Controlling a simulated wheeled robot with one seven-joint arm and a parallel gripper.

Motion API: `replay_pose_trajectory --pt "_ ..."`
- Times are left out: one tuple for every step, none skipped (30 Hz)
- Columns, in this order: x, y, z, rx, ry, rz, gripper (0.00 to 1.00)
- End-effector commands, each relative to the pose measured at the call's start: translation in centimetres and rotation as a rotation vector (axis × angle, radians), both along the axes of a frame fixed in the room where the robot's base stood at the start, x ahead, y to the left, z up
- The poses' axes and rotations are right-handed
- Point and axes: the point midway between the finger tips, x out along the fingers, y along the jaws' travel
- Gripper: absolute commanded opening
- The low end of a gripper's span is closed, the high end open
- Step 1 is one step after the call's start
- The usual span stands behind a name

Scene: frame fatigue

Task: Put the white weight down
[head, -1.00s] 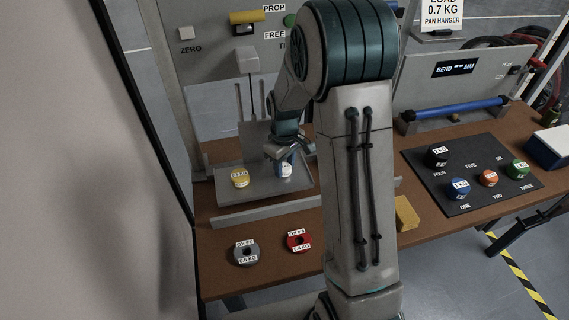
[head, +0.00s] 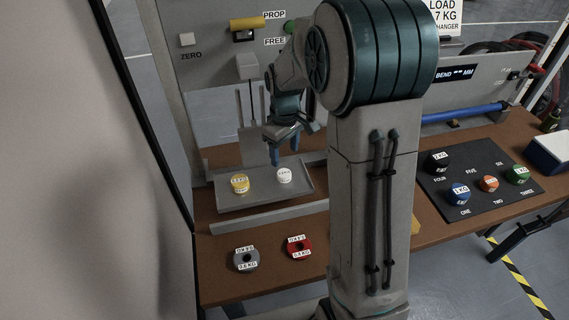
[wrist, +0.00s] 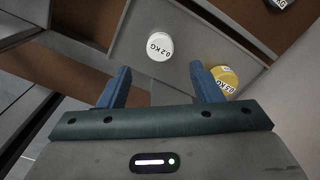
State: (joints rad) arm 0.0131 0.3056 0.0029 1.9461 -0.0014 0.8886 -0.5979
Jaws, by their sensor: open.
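The white weight (head: 284,176) stands upright on the right half of the grey tray (head: 262,203), to the right of the yellow weight (head: 239,184). In the wrist view the white weight (wrist: 159,46) reads 0.2 KG and the yellow weight (wrist: 225,79) lies to its right, apart from it. My gripper (head: 279,158) is open and empty, above and slightly behind the white weight. In the wrist view the white weight shows beyond and between the blue fingertips (wrist: 163,80), with no contact visible.
A grey ring weight (head: 246,259) and a red ring weight (head: 299,248) lie on the brown bench in front of the tray. A black mat (head: 480,205) with several coloured weights lies at right. An upright panel stands behind the tray.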

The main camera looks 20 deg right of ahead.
Motion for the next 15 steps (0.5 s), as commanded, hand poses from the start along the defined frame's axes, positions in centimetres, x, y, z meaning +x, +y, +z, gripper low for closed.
replay_pose_trajectory --pt "0.0 0.0 1.1 0.000 -0.005 0.000 0.59" --pt "0.0 0.0 1.6 -0.001 -0.003 0.000 0.59" --pt "0.1 0.0 2.2 0.000 -0.004 0.000 0.59" --pt "0.0 0.0 2.6 0.000 -0.002 0.000 0.59" --pt "0.0 0.0 3.0 0.000 -0.002 0.000 0.59" --pt "0.0 0.0 3.3 0.000 -0.001 0.000 0.59" --pt "0.0 0.0 3.6 0.000 0.000 0.000 0.59" --pt "0.0 0.0 3.8 0.000 0.000 0.000 0.59" --pt "-0.1 0.0 4.0 0.000 -0.001 -0.002 0.59" --pt "-0.3 0.0 4.3 0.000 -0.004 -0.006 0.59" --pt "-0.5 0.0 4.5 -0.001 -0.006 -0.012 0.59" --pt "-0.9 0.0 4.9 -0.001 -0.011 -0.022 0.59" --pt "-1.3 0.1 5.2 0.000 -0.017 -0.034 0.59" --pt "-1.9 0.1 5.6 0.000 -0.024 -0.049 0.59" --pt "-2.8 0.1 6.1 0.000 -0.035 -0.073 0.59"
